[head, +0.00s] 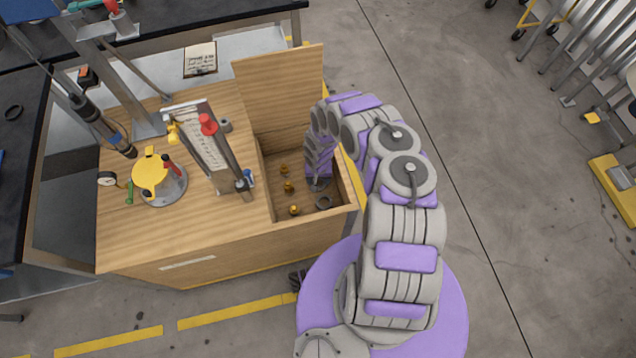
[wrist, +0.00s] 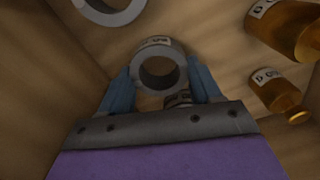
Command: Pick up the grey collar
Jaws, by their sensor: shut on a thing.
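My gripper (wrist: 160,85) reaches down into the open compartment of the wooden box. Its two blue fingers are shut on a grey collar (wrist: 157,72), one finger on each side of the ring. A second grey ring (wrist: 108,10) lies at the top left of the wrist view, apart from the fingers. A labelled piece (wrist: 178,99) shows partly between the fingers; the gripper hides the rest of it. In the head view my gripper (head: 317,186) is in the compartment, with one grey ring (head: 323,203) lying close by. I cannot tell which ring that is.
Amber bottles (wrist: 279,95) with labels lie to the right in the wrist view; several amber pieces (head: 288,187) show in the compartment. The wooden box (head: 225,255) has close walls and a raised lid (head: 282,95). A clipboard and tools stand on its left top.

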